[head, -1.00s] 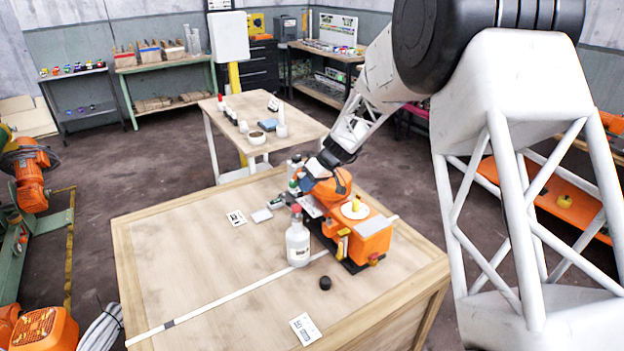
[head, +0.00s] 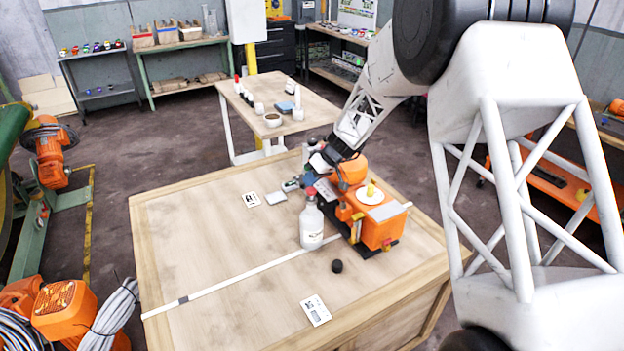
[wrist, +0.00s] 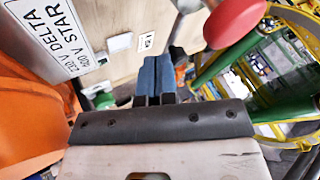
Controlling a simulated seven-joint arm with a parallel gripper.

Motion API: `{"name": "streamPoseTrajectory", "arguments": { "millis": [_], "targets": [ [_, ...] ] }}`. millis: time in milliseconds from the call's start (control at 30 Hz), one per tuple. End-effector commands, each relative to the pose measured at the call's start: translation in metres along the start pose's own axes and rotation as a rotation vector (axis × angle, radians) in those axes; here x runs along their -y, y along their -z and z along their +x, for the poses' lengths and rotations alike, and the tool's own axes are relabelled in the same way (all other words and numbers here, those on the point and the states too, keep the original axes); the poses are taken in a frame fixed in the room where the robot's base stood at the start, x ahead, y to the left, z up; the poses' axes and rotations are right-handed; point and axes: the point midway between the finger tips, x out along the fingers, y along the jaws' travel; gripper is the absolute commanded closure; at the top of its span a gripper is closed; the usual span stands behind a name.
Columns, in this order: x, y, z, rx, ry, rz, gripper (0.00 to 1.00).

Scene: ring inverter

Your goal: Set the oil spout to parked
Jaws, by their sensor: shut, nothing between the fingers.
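The orange machine (head: 381,232) stands at the right side of the wooden bench, with a white disc and yellow knob on top. I cannot tell for certain which part is the oil spout. My gripper (wrist: 155,82) shows its two blue fingers shut together and empty in the wrist view. In the head view my arm reaches down to the machine's far left side, where the fingertips are too small to make out. A label plate reading 230 V DELTA, 400 V STAR (wrist: 45,32) is left of the fingers. A red rounded part (wrist: 235,20) is right of them, close to the camera.
A small black knob (head: 337,266) and a white card (head: 316,310) lie in front. The left of the bench (head: 190,235) is mostly free. A second table (head: 262,90) stands behind.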

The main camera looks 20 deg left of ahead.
Motion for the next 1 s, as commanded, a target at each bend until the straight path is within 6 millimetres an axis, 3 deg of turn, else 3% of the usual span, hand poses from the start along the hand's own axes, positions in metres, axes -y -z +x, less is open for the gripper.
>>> {"name": "streamPoseTrajectory", "arguments": {
  "millis": [500, 1000],
  "targets": [
    [0.01, 0.002, 0.007, 0.028, 0.031, -0.048, 1.0],
    [0.002, -0.009, -0.001, 0.031, 0.033, -0.045, 1.0]
  ]
}}
